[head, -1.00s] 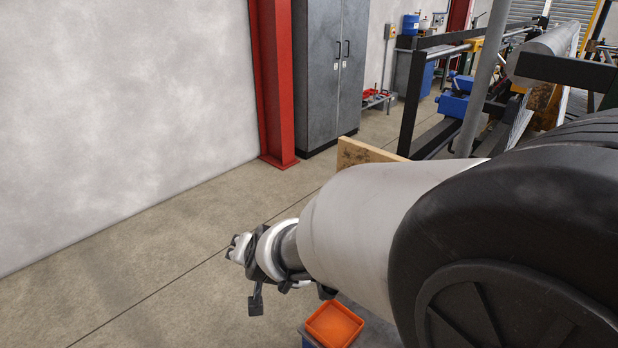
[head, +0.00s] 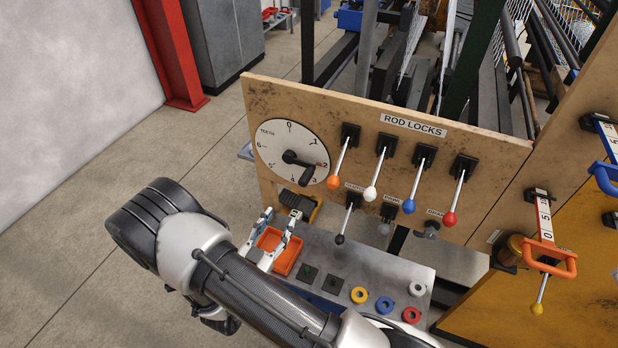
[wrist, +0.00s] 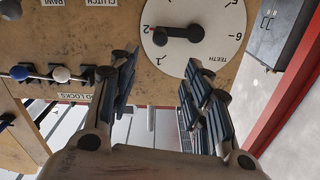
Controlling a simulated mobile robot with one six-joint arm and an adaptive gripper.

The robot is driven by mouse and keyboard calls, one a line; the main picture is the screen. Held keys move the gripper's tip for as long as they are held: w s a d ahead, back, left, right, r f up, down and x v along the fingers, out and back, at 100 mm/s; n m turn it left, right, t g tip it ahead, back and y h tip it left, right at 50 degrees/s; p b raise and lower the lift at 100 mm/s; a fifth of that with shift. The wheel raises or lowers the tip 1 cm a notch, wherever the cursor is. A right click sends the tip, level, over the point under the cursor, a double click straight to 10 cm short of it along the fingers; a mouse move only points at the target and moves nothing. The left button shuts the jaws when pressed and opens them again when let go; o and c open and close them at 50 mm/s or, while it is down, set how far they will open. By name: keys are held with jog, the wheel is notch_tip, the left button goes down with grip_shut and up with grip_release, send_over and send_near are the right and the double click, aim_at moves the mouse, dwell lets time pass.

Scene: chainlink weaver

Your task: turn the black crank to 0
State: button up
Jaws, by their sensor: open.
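The black crank (head: 305,172) is on a white round dial (head: 272,140) marked TEETH, with 0 at the top. Its arm points right and slightly down, near the 2. In the wrist view the dial appears upside down, and the crank (wrist: 160,36) shows beyond the fingertips, its handle near the 2. My gripper (head: 283,216) is open and empty, below and in front of the dial in the head view. In the wrist view its fingers (wrist: 158,70) are spread with nothing between them, apart from the crank.
Right of the dial are ROD LOCKS levers with orange, white, blue (head: 410,206) and red knobs, and a lower black-knobbed lever (head: 340,239). A grey bench below holds an orange tray (head: 284,262) and coloured rings (head: 384,305). Open floor lies left.

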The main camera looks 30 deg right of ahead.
aim_at(302, 184)
jog(key=b+x, duration=0.1)
jog(key=x, duration=1.6)
jog(key=shift+w+d+b, duration=0.1)
jog(key=shift+w+b, duration=0.05)
jog(key=shift+b, duration=0.25)
grip_shut()
